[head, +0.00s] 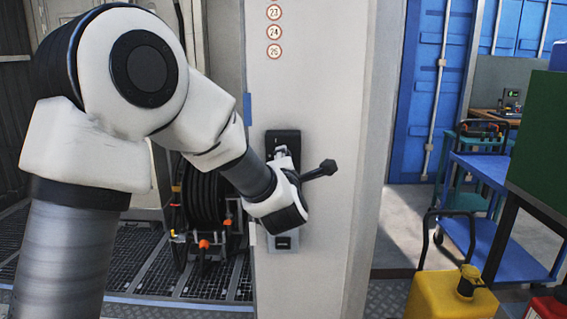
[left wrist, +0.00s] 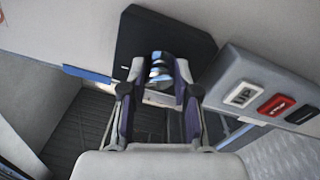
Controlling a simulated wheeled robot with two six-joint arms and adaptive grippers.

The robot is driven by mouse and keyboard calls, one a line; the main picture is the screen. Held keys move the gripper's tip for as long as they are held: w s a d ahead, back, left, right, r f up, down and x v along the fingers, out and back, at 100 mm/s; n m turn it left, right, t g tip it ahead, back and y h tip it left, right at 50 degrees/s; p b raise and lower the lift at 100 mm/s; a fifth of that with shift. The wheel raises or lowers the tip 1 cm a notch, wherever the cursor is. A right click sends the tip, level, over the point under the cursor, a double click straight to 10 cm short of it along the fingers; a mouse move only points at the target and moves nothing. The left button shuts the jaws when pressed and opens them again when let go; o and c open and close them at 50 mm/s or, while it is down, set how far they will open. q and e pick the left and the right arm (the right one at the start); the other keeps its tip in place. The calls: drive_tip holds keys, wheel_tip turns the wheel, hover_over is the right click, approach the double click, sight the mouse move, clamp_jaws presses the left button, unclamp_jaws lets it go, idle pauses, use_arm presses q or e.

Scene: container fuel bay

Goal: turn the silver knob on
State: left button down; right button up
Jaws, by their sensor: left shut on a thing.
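The silver knob (left wrist: 160,72) sits on a black plate (left wrist: 148,38) on the face of a white column. In the left wrist view the two fingers of my left gripper (left wrist: 158,78) are shut on the knob, one on each side. In the head view the black plate (head: 283,137) shows its upper part above my left gripper (head: 281,153), and my wrist hides most of the knob. The angle of the knob is hard to tell. My right gripper is in neither view.
A grey button box (left wrist: 268,88) with UP and STOP buttons is beside the plate. A hose reel (head: 207,205) stands left of the column (head: 305,70). A blue cart (head: 483,168) and a yellow can (head: 440,295) are at right.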

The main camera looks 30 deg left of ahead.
use_arm(q)
drive_tip(key=shift+r, duration=0.2)
drive_tip(key=c, duration=1.1)
unclamp_jaws()
drive_tip(key=shift+c, duration=0.2)
drive_tip(key=shift+o, duration=1.4)
drive_tip(key=shift+w+f, duration=0.1)
drive_tip(key=shift+f, duration=0.05)
drive_tip(key=v, duration=1.2)
